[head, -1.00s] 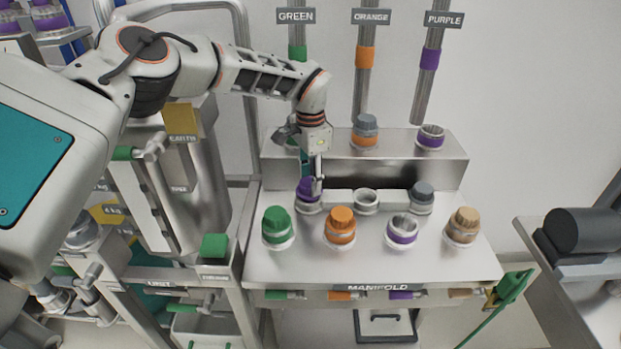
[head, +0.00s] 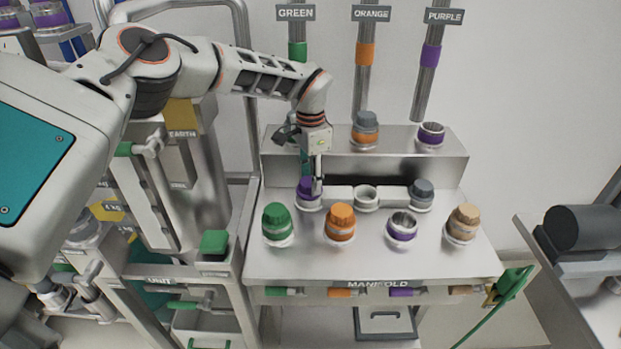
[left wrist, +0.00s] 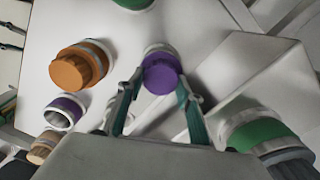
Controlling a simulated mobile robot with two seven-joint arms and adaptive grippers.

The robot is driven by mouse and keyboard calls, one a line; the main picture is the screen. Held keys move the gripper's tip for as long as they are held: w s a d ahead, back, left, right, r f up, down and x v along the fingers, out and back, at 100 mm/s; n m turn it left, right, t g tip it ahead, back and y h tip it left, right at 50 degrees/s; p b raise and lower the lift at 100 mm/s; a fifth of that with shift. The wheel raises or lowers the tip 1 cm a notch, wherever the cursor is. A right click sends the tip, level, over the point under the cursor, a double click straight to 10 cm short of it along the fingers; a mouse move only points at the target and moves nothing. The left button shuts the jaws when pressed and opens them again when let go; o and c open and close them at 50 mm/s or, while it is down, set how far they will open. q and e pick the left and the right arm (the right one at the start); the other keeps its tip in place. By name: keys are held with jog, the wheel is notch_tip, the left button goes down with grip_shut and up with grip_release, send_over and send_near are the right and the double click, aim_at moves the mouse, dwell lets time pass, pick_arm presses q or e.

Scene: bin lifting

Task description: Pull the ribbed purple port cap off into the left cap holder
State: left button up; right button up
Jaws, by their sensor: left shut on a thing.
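The ribbed purple port cap (head: 307,193) sits at the left cap holder (head: 309,207), the leftmost of the row of holders. My left gripper (head: 314,187) points down and is shut on the cap. In the left wrist view the cap (left wrist: 162,76) is between the two fingertips of the left gripper (left wrist: 160,82), with the pale holder rim (left wrist: 158,48) showing behind it. I cannot tell whether the cap is fully seated. The purple-banded port (head: 402,228) in the front row is uncapped. My right gripper is not in view.
Green (head: 278,221), orange (head: 341,219) and tan (head: 464,221) caps stand in the front row. The middle holder (head: 366,197) is empty; a grey cap (head: 422,191) is at the right one. The raised back ledge (head: 400,165) carries more ports.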

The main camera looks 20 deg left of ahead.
pick_arm(q)
jog(key=shift+s+f, duration=0.25)
jog(key=shift+f, duration=0.45)
jog(key=shift+w+d+f, duration=0.1)
jog(key=shift+f, duration=0.1)
dwell(0.6)
jog(key=o, duration=1.4)
jog(key=r, duration=1)
jog(key=shift+w, duration=0.25)
